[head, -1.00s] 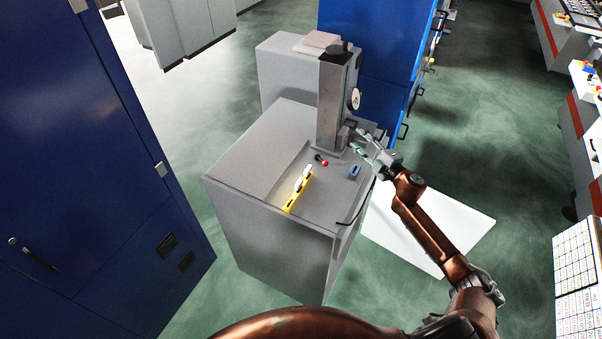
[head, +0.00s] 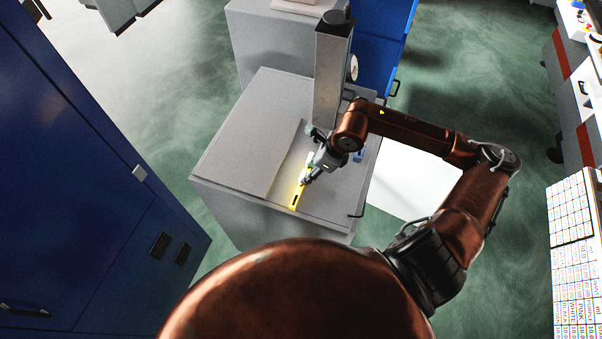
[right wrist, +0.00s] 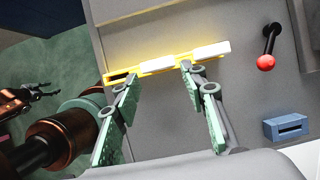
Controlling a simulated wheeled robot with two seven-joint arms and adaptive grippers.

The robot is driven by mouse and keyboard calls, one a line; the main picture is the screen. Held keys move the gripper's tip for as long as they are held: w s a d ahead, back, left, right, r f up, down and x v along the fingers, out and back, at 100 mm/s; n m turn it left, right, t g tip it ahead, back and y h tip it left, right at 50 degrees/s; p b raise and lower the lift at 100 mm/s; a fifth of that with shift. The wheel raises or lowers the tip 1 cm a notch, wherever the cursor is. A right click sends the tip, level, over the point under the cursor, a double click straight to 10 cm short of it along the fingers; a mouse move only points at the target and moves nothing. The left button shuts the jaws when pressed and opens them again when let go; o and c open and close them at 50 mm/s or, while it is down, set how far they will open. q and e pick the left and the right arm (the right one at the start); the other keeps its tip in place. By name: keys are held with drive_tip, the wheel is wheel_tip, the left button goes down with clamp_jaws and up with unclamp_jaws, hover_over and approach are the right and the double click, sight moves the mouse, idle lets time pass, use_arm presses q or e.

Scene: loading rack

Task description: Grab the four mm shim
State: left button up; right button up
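A yellow holder (head: 294,201) lies on top of the grey cabinet in the head view. In the right wrist view the holder (right wrist: 108,79) carries two white shims, one near its middle (right wrist: 157,64) and one toward its right end (right wrist: 212,49). A dark slot shows at its left end. I cannot read any size on the shims. My right gripper (head: 308,175) is over the holder. In the right wrist view its fingers (right wrist: 160,72) are spread, with the middle shim lying between and beyond the tips. What looks like my left gripper (right wrist: 48,90) is small at the left there, fingers apart.
A lever with a red knob (right wrist: 265,62) and a blue slotted block (right wrist: 286,127) are on the cabinet top (head: 240,130), right of the holder in the wrist view. A tall grey column (head: 330,80) stands behind. A blue cabinet (head: 80,180) is at the left.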

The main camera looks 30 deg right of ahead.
sight(303, 175)
drive_tip(key=x, duration=0.1)
drive_tip(key=p+x, duration=0.1)
drive_tip(key=x, duration=0.1)
drive_tip(key=p+x, duration=0.1)
drive_tip(key=x, duration=0.1)
drive_tip(key=shift+w+a+r, duration=0.2)
drive_tip(key=shift+w+a, duration=0.05)
drive_tip(key=shift+a, duration=0.05)
drive_tip(key=shift+f, duration=0.2)
drive_tip(key=c, duration=0.8)
use_arm(q)
drive_tip(key=r, duration=0.1)
drive_tip(key=w+r, duration=0.1)
drive_tip(key=shift+w+r, duration=0.15)
drive_tip(key=shift+r, duration=0.2)
drive_tip(key=shift+w, duration=0.1)
use_arm(e)
drive_tip(key=shift+r, duration=0.1)
